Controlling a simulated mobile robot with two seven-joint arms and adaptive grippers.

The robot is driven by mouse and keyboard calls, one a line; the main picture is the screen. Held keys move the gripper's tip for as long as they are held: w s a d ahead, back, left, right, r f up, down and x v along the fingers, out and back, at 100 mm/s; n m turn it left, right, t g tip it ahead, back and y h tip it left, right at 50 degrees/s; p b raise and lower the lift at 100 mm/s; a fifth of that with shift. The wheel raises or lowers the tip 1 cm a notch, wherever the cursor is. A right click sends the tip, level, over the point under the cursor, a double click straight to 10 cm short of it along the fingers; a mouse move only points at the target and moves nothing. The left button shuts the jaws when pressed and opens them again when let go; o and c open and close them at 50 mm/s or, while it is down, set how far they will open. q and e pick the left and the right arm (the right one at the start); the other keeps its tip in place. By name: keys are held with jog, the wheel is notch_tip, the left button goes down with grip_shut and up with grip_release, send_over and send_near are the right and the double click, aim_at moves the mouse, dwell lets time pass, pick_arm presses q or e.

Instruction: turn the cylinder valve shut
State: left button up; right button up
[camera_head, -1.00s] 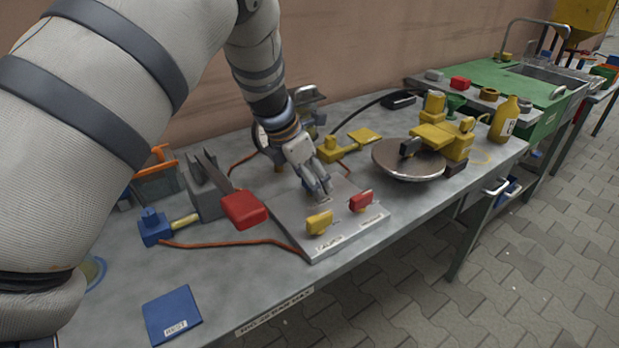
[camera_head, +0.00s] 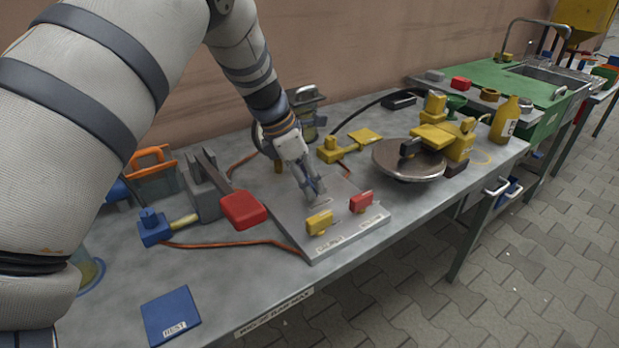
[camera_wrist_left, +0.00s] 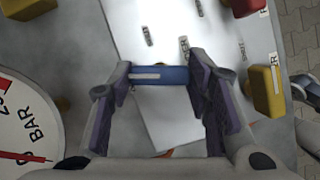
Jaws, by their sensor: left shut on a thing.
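A grey panel (camera_head: 280,212) lies on the bench and carries small coloured valve handles. My left gripper (camera_head: 314,194) reaches down onto its middle. In the left wrist view, the left gripper (camera_wrist_left: 165,80) is shut on a blue handle (camera_wrist_left: 160,75) with a white stripe, which lies crosswise between the fingers. The fingers hide this handle in the head view. A yellow handle (camera_head: 319,222) and a red handle (camera_head: 361,202) stand at the panel's front; neither is held. I cannot tell from the blurred labels which handle is the cylinder valve. My right gripper is not in view.
A red-ended lever (camera_head: 243,209) stands left of the panel. A round metal plate (camera_head: 408,160) with yellow parts stands to the right. A blue plate (camera_head: 172,315) lies at the front left. In the wrist view, a gauge (camera_wrist_left: 25,125) marked BAR is close by.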

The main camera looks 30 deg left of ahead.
pick_arm(q)
jog(key=m, duration=0.1)
jog(key=m+g, duration=0.1)
jog(key=shift+a+f+m+h+b, duration=0.1)
jog(key=shift+f+m+h+b, duration=0.1)
jog(key=shift+m+h+b, duration=0.15)
jog(key=m+g+b, duration=0.1)
jog(key=m, duration=0.2)
jog(key=shift+w+f+m+h, duration=0.1)
jog(key=shift+m+h, duration=0.15)
jog(key=shift+m, duration=0.1)
jog(key=m+g+b, duration=0.1)
jog(key=m+b, duration=0.1)
jog(key=m, duration=0.2)
jog(key=shift+w+g, duration=0.1)
jog(key=shift+g, duration=0.3)
jog(key=shift+m+g+b, duration=0.7)
jog(key=shift+m+b, duration=0.2)
jog(key=shift+m, duration=1)
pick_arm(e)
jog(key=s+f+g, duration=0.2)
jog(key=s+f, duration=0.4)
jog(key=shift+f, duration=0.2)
pick_arm(q)
jog(key=shift+r, duration=0.2)
jog(key=o, duration=1.2)
jog(key=shift+c, duration=0.2)
